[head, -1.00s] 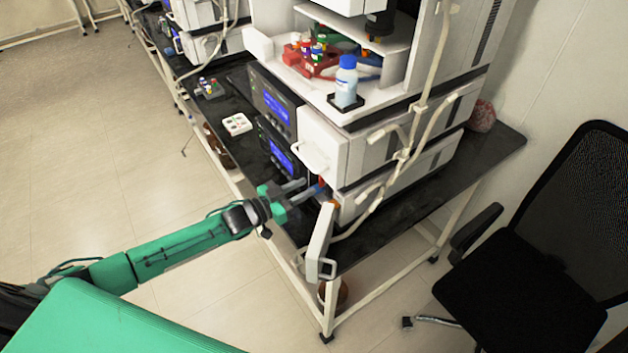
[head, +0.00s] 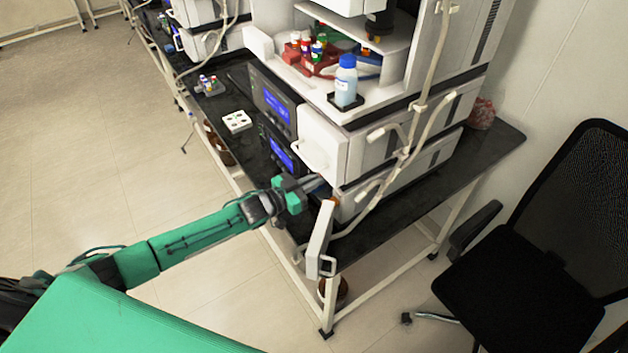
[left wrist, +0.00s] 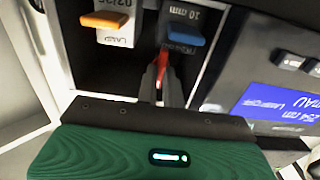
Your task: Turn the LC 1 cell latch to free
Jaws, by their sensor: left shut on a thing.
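The open lower module (head: 281,154) of the near stack has its front door (head: 319,238) swung out toward me. In the left wrist view, its bay holds a cartridge with an orange handle (left wrist: 104,20) and a cell with a blue handle (left wrist: 181,36), marked 10 mm. A small red latch (left wrist: 163,62) sits just left of the blue-handled cell. My left gripper (head: 316,184) reaches into the bay. Its fingers (left wrist: 163,78) are shut on the red latch, hiding part of it. My right gripper is in neither view.
The open door stands close to the right of my left gripper. A lit blue display (left wrist: 275,104) is beside the bay. Above are a blue-capped bottle (head: 346,80) and a red vial rack (head: 318,62). A black chair (head: 540,240) stands at right.

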